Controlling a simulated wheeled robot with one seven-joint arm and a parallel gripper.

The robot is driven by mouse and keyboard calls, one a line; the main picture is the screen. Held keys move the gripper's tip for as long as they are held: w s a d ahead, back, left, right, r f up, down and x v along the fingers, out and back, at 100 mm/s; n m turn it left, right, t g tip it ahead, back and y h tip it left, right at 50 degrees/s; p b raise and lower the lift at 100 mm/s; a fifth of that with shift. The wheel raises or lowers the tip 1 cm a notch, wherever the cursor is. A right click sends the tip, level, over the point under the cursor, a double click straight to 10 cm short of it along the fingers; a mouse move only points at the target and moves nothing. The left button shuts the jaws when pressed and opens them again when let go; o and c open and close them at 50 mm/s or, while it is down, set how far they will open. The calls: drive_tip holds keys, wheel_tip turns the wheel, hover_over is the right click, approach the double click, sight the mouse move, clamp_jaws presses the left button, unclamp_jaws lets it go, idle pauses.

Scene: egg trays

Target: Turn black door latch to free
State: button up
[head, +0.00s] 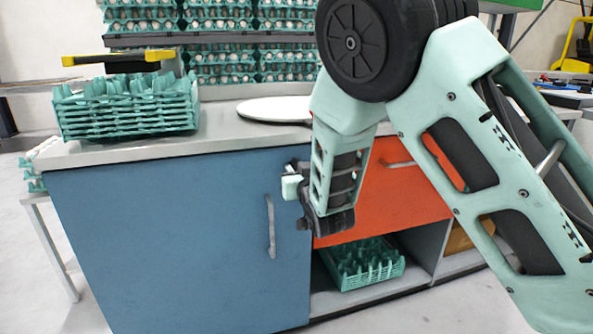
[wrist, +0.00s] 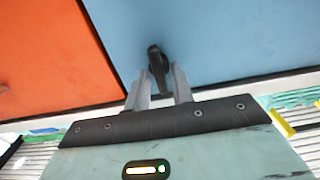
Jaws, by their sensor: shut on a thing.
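The black door latch (wrist: 154,57) is on the blue cabinet door (head: 180,230), near its edge beside the orange drawer front. In the wrist view my gripper (wrist: 159,86) has one finger on each side of the latch and is shut on it. The latch points away from the gripper's palm, close to upright in that picture. In the head view my gripper (head: 293,185) is at the upper right edge of the blue door, and the wrist hides most of the latch. The door looks closed.
A vertical grey handle (head: 270,226) is on the blue door, left of my gripper. Stacked egg trays (head: 128,108) and a white round board (head: 275,108) are on the counter.

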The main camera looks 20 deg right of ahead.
drive_tip(key=n+p, duration=0.2)
drive_tip(key=n, duration=0.2)
drive_tip(key=shift+a+n, duration=0.15)
drive_tip(key=shift+n, duration=0.15)
drive_tip(key=n+p, duration=0.2)
drive_tip(key=n, duration=0.2)
drive_tip(key=shift+a+n, duration=0.1)
drive_tip(key=shift+n, duration=0.2)
drive_tip(key=shift+a+f+n+p, duration=0.15)
drive_tip(key=shift+n+p, duration=1)
drive_tip(key=shift+n, duration=1.05)
drive_tip(key=shift+d+f+n+p, duration=0.15)
drive_tip(key=shift+n+p, duration=0.95)
drive_tip(key=shift+n, duration=1.1)
drive_tip(key=o, duration=0.7)
drive_tip(key=shift+s, duration=0.15)
